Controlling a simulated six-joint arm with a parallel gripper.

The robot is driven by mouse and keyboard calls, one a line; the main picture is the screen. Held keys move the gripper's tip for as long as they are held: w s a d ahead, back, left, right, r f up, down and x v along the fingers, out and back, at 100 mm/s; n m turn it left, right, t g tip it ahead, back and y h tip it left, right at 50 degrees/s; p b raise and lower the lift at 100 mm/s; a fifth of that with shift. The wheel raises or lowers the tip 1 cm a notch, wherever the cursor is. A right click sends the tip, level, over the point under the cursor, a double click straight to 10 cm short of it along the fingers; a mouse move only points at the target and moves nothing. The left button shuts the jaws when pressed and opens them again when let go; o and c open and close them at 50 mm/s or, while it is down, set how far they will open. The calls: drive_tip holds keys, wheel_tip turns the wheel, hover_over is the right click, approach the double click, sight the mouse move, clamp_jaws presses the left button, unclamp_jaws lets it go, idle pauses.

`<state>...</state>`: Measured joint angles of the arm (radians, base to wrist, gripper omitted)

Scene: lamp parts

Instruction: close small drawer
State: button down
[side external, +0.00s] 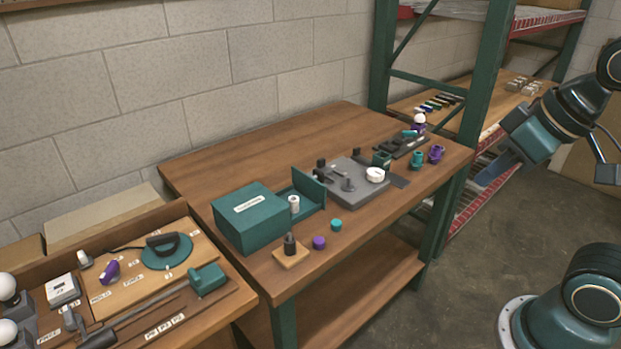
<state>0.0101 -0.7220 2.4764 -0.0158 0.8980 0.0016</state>
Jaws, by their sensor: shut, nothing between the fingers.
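A small green drawer (309,188) sticks out of the right side of a green box (250,220) on the wooden table. The drawer is open, and its upright front panel stands apart from the box. A small white cylinder (294,204) stands at the drawer's near side, between panel and box; I cannot tell if it is inside. My gripper (482,180) is at the right, in the air beyond the table's right end, far from the drawer. It is shut and empty, and its tips are small and partly blurred.
A grey fixture plate (350,187) with small parts lies right of the drawer. A purple cap (319,242), a teal cap (336,224) and a wooden block (291,252) with a dark post stand in front. Teal (417,160) and purple (436,154) parts stand near the right edge.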

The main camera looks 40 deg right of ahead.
drive_tip(key=w+d+r+y, duration=0.1)
drive_tip(key=w+d, duration=0.1)
drive_tip(key=w, duration=1.1)
drive_tip(key=w+d+r+y, duration=0.1)
drive_tip(key=w+d+y, duration=0.1)
drive_tip(key=w, duration=1)
drive_tip(key=w+d+f+n+g+y, duration=0.1)
drive_tip(key=w+d+f+y, duration=0.1)
drive_tip(key=w+d+f, duration=1.2)
wheel_tip(320, 180, down, 4)
drive_tip(key=shift+d+r+y, duration=0.25)
drive_tip(key=shift+d+y, duration=0.15)
drive_tip(key=shift+d, duration=0.3)
drive_tip(key=shift+w+a+f, duration=0.1)
drive_tip(key=shift+w, duration=0.05)
drive_tip(key=x, duration=0.9)
drive_tip(key=shift+a+f, duration=0.1)
drive_tip(key=shift+f, duration=0.05)
drive_tip(key=a, duration=0.2)
drive_tip(key=shift+w+a+f, duration=0.1)
drive_tip(key=shift+w+a, duration=0.05)
drive_tip(key=shift+a, duration=0.95)
